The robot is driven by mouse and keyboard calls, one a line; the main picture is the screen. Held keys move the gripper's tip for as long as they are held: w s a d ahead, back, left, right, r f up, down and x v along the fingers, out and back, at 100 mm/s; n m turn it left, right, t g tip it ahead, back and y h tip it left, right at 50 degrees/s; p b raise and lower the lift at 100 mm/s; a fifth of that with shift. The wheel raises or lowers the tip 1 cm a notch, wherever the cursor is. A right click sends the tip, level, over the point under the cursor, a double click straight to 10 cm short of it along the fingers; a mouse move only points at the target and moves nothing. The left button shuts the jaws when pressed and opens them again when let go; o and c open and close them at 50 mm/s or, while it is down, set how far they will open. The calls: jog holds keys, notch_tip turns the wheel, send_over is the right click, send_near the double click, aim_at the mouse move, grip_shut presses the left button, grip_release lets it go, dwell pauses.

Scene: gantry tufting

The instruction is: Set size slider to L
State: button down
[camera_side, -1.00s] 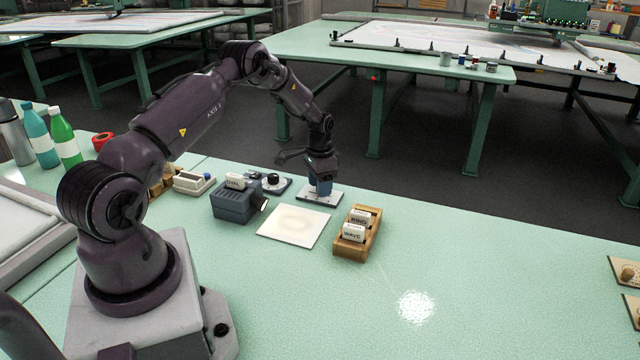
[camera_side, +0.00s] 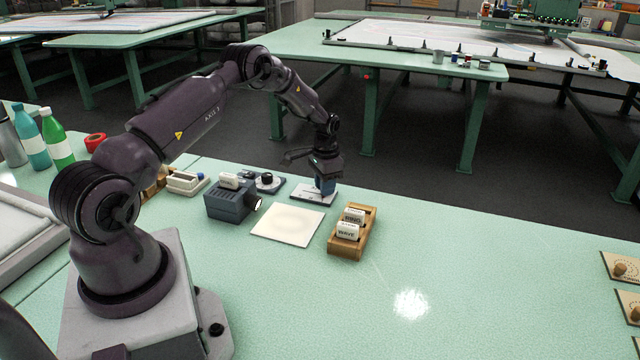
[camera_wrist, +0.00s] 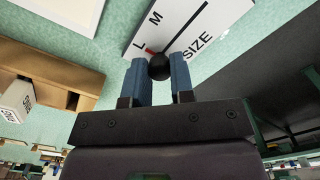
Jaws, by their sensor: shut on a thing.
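The size slider panel (camera_side: 303,194) is a white plate on the green bench. In the wrist view the panel (camera_wrist: 172,12) shows the letters L and M, the word SIZE and a dark slot line. The round black slider knob (camera_wrist: 160,67) sits beside the L, with a small red mark between knob and letter. My gripper (camera_wrist: 162,76) is shut on the knob, one blue finger on each side. In the side view my gripper (camera_side: 325,187) is low over the right part of the panel and hides the knob.
A wooden rack (camera_side: 352,232) with blocks marked RING and WAVE stands in front of the panel. A pale square sheet (camera_side: 288,224), a blue-grey box (camera_side: 230,203) with a white block and a black dial (camera_side: 267,179) are to the left.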

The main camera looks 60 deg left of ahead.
jog(key=shift+w+d, duration=0.25)
jog(key=c, duration=1.1)
grip_release()
jog(key=shift+c, duration=0.2)
jog(key=shift+o, duration=0.9)
jog(key=shift+s, duration=0.1)
jog(key=shift+a, duration=0.1)
notch_tip(320, 180, up, 13)
jog(key=s+d+r+t, duration=0.2)
jog(key=s+d+r, duration=0.8)
jog(key=s+d, duration=0.2)
jog(key=s+d+r+t, duration=0.3)
jog(key=s+d+r, duration=0.7)
jog(key=d, duration=0.6)
jog(key=s, duration=0.2)
jog(key=shift+s+d+t, duration=0.3)
jog(key=shift+d, duration=0.05)
